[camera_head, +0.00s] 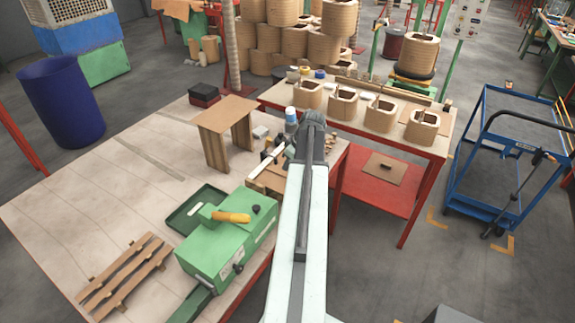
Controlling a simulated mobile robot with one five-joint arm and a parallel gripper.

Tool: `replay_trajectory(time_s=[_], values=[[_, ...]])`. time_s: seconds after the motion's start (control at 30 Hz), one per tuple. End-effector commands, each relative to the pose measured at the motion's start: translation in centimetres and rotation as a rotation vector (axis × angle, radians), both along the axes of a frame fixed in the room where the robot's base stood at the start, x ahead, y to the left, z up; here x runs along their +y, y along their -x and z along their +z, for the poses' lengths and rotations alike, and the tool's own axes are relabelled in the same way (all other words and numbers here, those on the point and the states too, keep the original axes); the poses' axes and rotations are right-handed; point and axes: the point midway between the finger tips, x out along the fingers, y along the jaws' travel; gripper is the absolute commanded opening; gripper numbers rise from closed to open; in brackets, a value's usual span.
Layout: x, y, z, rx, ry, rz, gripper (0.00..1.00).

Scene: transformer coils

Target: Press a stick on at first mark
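My arm reaches up the middle of the picture, and the gripper (308,128) is at its far dark end, over the right edge of the large wooden table. Its fingers are hidden or too small to tell open from shut, and I cannot tell if it holds anything. Several wound coils stand in a row on the red-legged table behind, among them a left coil (307,97) and a right coil (422,126). Thin wooden strips (128,275) lie across short cross pieces at the front left of the large table. No mark can be made out.
The large table (60,215) bears a green machine (228,245) and a small wooden stand (226,115). A bottle (291,116) and small items crowd near the arm's end. A blue cart (510,160) stands right, a blue bin (62,100) left. Grey floor lies open at lower right.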

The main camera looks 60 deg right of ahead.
Motion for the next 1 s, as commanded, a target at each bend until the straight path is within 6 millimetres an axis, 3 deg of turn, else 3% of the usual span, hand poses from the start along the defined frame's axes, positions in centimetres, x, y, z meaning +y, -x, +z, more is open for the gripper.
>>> replay_trajectory(time_s=[0.27, 0.6, 1.0], values=[[0.0, -0.1, 0.0, 0.000, 0.000, 0.000, 0.00], [-0.1, -1.6, 0.0, 0.000, 0.000, 0.000, 0.00], [0.0, -1.6, 0.0, 0.000, 0.000, 0.000, 0.00]])
